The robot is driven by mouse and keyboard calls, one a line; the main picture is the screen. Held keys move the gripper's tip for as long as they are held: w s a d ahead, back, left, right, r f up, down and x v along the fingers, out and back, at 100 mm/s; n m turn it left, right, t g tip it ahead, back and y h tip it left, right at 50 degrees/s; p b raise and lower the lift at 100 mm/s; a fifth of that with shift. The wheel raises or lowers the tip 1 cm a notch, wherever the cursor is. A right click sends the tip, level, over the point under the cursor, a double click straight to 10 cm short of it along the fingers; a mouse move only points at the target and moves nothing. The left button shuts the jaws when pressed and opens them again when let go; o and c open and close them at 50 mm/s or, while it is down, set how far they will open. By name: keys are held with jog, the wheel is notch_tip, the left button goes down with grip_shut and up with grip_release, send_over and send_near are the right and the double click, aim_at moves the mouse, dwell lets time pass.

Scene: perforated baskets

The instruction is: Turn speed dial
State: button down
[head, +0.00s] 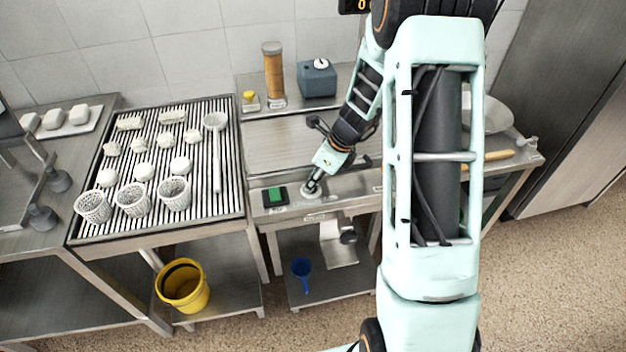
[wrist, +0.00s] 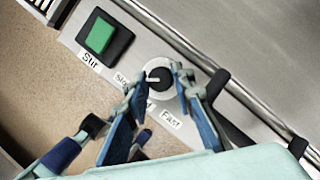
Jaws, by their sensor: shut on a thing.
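The speed dial (wrist: 159,79) is a black knob with a white pointer line on a round pale plate, set in the metal front panel. Labels "Slow" and "Fast" (wrist: 171,119) lie beside it, the first partly hidden by a finger. My gripper (wrist: 155,80) has its two fingers on opposite sides of the knob, closed on it. In the head view my gripper (head: 313,184) reaches down to the round dial plate (head: 312,192), and the knob itself is hidden there. A green button (wrist: 100,36) labelled "Stir" sits left of the dial, also in the head view (head: 276,194).
A slatted rack (head: 160,219) with baskets and white lumps stands to the left. A metal rail (wrist: 190,45) runs behind the dial. A spice-coloured jar (head: 273,75) and a blue-grey box (head: 316,78) stand at the back. A yellow bucket (head: 183,286) sits on a low shelf.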

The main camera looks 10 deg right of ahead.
jog(key=n+g, duration=0.1)
jog(key=n, duration=0.2)
jog(key=n+g+y, duration=0.1)
jog(key=n, duration=0.2)
jog(key=shift+w, duration=0.2)
jog(key=n+g, duration=0.2)
jog(key=n, duration=0.3)
jog(key=shift+w+n, duration=0.15)
jog(key=shift+n, duration=0.25)
jog(key=n+g, duration=0.1)
jog(key=n, duration=0.1)
jog(key=n+g+h+b, duration=0.1)
jog(key=n, duration=0.2)
jog(key=shift+w+a, duration=0.1)
jog(key=n+h, duration=0.1)
jog(key=n, duration=0.1)
jog(key=n+g+h, duration=0.1)
jog(key=n, duration=0.2)
jog(key=shift+a+n, duration=0.1)
jog(key=shift+n, duration=0.4)
jog(key=c, duration=1.9)
grip_release()
jog(key=shift+c, duration=0.2)
jog(key=v, duration=1.2)
